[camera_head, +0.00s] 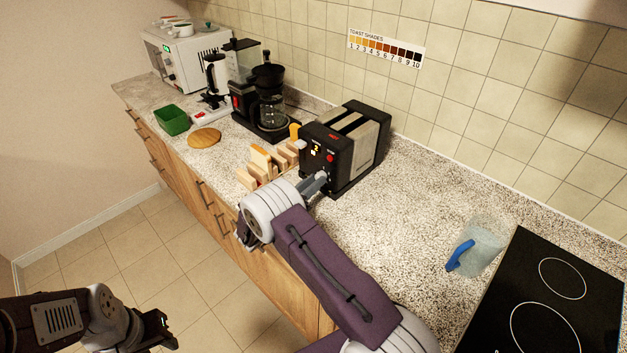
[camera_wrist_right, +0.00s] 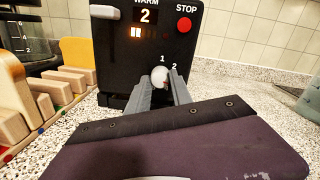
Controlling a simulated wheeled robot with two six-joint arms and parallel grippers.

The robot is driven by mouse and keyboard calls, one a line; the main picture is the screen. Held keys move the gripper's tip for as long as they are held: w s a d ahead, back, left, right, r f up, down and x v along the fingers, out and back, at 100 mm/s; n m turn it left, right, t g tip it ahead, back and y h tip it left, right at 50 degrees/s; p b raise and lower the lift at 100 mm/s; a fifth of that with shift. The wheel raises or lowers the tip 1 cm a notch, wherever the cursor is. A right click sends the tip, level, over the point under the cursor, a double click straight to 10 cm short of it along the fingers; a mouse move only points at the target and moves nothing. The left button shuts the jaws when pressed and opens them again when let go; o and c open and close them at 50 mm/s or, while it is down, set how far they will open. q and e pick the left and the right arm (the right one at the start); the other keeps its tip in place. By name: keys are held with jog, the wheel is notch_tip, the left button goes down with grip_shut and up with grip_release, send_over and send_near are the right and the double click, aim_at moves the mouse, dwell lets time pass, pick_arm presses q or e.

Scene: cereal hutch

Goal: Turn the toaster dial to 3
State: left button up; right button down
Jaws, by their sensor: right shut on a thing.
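The black toaster (camera_head: 345,143) stands on the counter with its control face toward my right arm. Its display (camera_wrist_right: 145,16) reads 2 in the right wrist view, with small orange bars below it. The pale round dial (camera_wrist_right: 159,75) sits low on the face, with the marks 1 and 2 visible beside it; other marks are hidden. My right gripper (camera_wrist_right: 160,88) is shut on the dial, one finger on each side. In the head view the right gripper (camera_head: 315,182) reaches the toaster front. My left gripper (camera_head: 158,330) is low at the left, away from the counter; its opening is unclear.
A red STOP button (camera_wrist_right: 184,25) sits above the dial. A wooden toast rack (camera_head: 268,163) stands close left of the toaster. A coffee maker (camera_head: 268,100) is behind it. A blue-handled jug (camera_head: 474,248) and a black cooktop (camera_head: 545,300) are at right. A toast-shade chart (camera_head: 385,48) hangs on the wall.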

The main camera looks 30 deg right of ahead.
jog(key=shift+f+n, duration=0.1)
jog(key=shift+n, duration=0.3)
jog(key=c, duration=1.1)
grip_release()
jog(key=shift+c, duration=0.2)
jog(key=b+v, duration=0.1)
jog(key=v, duration=0.7)
jog(key=shift+s+a+b, duration=0.1)
jog(key=shift+a+b, duration=0.2)
jog(key=shift+s+a, duration=0.1)
jog(key=shift+a, duration=0.1)
